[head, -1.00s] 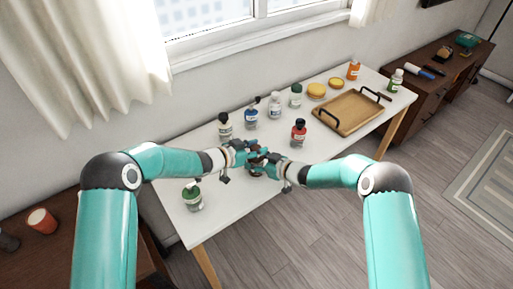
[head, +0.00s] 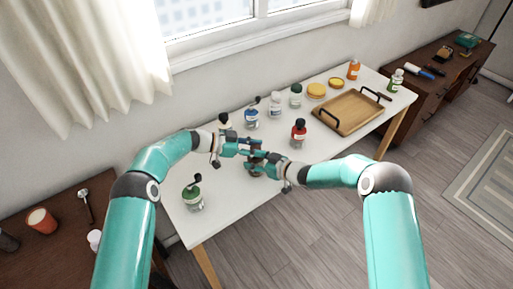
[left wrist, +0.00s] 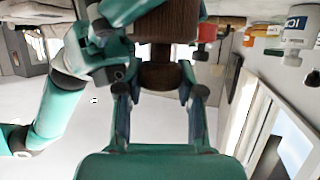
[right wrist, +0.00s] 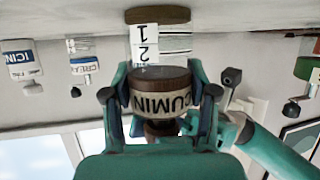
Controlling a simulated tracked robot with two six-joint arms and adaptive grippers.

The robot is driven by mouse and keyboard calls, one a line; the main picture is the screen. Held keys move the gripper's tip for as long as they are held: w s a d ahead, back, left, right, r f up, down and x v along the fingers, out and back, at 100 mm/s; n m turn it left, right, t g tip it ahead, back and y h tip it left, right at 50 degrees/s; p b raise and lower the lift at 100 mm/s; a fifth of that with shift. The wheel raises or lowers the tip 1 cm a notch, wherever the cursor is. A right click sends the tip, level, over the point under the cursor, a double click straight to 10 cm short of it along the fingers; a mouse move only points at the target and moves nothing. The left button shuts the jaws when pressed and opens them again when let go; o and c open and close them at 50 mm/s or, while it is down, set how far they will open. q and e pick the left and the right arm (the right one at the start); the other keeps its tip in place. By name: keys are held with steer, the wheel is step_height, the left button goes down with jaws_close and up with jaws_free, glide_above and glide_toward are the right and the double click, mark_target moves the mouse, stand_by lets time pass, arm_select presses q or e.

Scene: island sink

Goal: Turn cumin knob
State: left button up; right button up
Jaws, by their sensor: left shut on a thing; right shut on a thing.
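The cumin grinder is a dark wooden piece with a CUMIN label band (right wrist: 160,98) in the right wrist view. A "1 2" marked part (right wrist: 145,45) and a wooden end (right wrist: 157,15) lie beyond the band. My right gripper (right wrist: 160,88) is shut around the labelled band. Its wooden knob (left wrist: 160,76) shows between the fingers of my left gripper (left wrist: 160,90), which is shut on it. In the head view, my left gripper (head: 254,146) is above and touching-close to my right gripper (head: 260,162); they largely hide the grinder.
A red bottle (head: 298,134) stands just right of the grippers. Blue-labelled (head: 252,118) and white (head: 275,104) bottles stand behind. A green-lidded jar (head: 193,200) is at front left. A wooden tray (head: 347,124) lies on the right half of the table.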

arm_select(q)
steer(key=shift+w+a+r, duration=0.1)
steer(key=shift+a, duration=0.05)
stand_by(0.3)
steer(key=o, duration=0.9)
steer(key=shift+o, duration=1.4)
steer(key=v, duration=1.2)
